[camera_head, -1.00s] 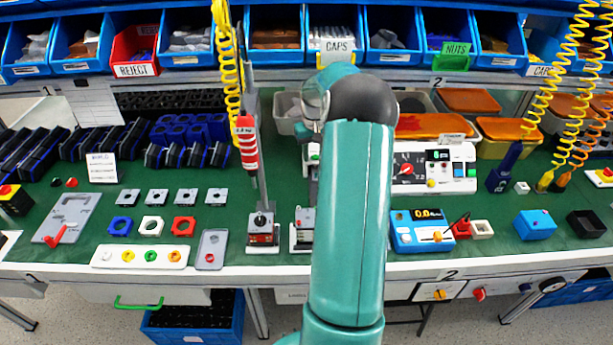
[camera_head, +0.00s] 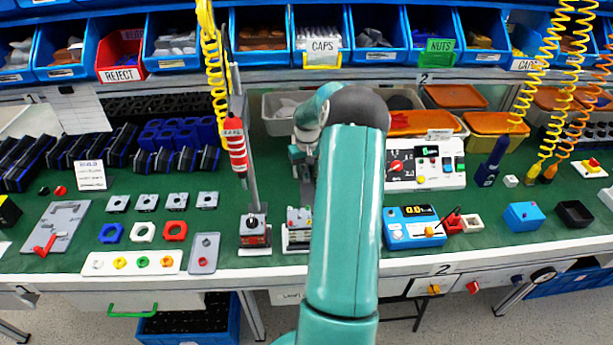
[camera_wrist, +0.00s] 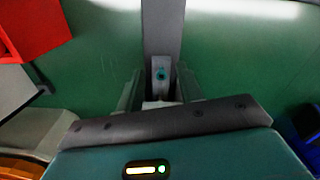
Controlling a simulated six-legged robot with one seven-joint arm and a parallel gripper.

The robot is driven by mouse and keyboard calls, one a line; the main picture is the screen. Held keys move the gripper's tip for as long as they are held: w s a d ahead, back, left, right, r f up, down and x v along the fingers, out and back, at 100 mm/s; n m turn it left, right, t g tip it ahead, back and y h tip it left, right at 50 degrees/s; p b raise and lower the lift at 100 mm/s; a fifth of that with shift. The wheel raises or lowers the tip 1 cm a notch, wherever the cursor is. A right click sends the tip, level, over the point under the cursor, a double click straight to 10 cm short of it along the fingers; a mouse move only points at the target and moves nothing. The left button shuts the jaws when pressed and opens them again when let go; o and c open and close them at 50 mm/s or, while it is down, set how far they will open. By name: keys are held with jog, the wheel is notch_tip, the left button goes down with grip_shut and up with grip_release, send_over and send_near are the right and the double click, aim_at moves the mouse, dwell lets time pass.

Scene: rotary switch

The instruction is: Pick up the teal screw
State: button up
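The teal screw (camera_wrist: 161,73) shows in the wrist view as a small round teal head on a grey block (camera_wrist: 160,62), near the picture's middle. In the head view my gripper (camera_head: 304,180) hangs over the bench, partly hidden by my teal arm. A small grey device (camera_head: 298,230) stands just in front of it. I cannot make out the teal screw in the head view.
A red-and-white hanging tool (camera_head: 236,146) and a black-knobbed switch unit (camera_head: 254,231) stand to the left. A blue meter (camera_head: 412,228) and a white control panel (camera_head: 425,166) are to the right. Grey bins (camera_head: 277,112) sit behind.

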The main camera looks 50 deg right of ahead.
jog(key=shift+w, duration=0.1)
grip_shut()
jog(key=shift+r, duration=0.1)
jog(key=shift+r, duration=0.65)
jog(key=s+a+r, duration=0.9)
jog(key=s+r, duration=0.1)
jog(key=r, duration=0.1)
jog(key=shift+s+r, duration=0.25)
jog(key=shift+s, duration=0.1)
jog(key=shift+r, duration=0.1)
jog(key=shift+r, duration=1.4)
